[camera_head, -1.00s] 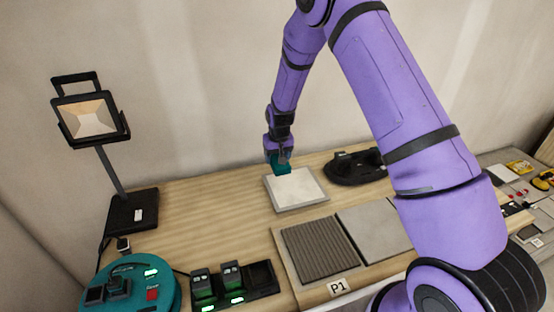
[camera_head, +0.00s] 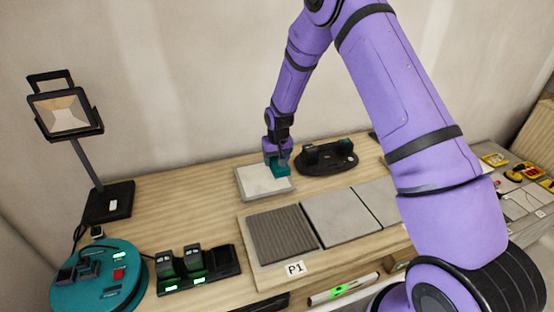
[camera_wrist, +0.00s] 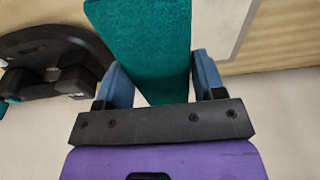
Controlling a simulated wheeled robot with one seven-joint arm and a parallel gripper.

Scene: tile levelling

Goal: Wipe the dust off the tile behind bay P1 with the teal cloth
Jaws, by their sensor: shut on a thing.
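The teal cloth (camera_head: 281,170) is a folded pad held in my gripper (camera_head: 277,160). In the wrist view the cloth (camera_wrist: 150,50) sits between the two blue fingers of my gripper (camera_wrist: 155,85), which is shut on it. The pale tile (camera_head: 258,184) lies flat behind the ribbed panel marked P1 (camera_head: 282,233). The cloth is over the tile's right back part; I cannot tell whether it touches. The tile's edge (camera_wrist: 236,25) shows at the upper right in the wrist view. Dust on the tile is too faint to make out.
A black holder (camera_head: 327,158) stands just right of the tile. A lamp (camera_head: 65,112) stands at the left. A teal round device (camera_head: 98,278) and a black charger (camera_head: 200,275) are at the front left. Bare bench (camera_head: 180,210) lies left of the tile.

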